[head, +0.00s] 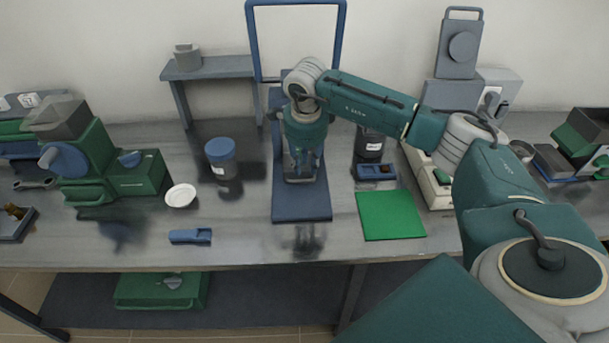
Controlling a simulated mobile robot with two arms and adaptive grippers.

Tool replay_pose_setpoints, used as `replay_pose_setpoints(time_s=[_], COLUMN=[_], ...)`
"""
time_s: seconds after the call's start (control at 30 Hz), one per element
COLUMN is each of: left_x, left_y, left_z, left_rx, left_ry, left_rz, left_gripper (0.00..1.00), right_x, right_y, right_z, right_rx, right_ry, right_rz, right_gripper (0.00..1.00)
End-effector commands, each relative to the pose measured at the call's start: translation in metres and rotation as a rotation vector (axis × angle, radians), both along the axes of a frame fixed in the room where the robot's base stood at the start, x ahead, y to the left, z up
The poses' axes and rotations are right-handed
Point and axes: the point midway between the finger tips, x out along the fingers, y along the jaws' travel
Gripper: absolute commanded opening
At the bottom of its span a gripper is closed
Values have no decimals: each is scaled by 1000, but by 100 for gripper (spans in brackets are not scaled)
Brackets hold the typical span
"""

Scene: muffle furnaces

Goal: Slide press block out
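A blue press stand with a tall open frame (338,45) and a long flat base plate (302,208) stands at the middle of the bench. My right arm reaches in from the right, and my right gripper (300,165) points down over the rear half of the plate. A small grey piece, possibly the press block, shows at the fingertips. It is too small and too covered by the gripper to tell whether the fingers are closed on it. My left gripper is not in view.
The bench front before the plate is clear.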

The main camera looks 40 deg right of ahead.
Motion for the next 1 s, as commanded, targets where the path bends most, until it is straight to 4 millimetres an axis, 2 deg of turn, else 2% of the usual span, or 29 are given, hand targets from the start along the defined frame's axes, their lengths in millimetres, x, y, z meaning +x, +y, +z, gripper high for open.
replay_pose_setpoints(time_s=[0.2,0.33,0.5,0.77,0.9,1.0], left_x=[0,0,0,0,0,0], left_y=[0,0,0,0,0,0], left_z=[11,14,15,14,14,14], left_rx=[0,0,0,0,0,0], left_ry=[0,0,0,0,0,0], left_rz=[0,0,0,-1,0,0], left_gripper=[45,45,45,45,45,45], right_x=[5,9,11,11,11,11], right_y=[-3,-4,-6,-6,-6,-6], right_z=[-39,-56,-65,-67,-66,-66], right_rx=[2,3,3,3,3,3], right_ry=[3,2,-1,-2,-2,-2], right_rz=[0,0,1,1,1,1], right_gripper=[25,25,25,25,0,0])
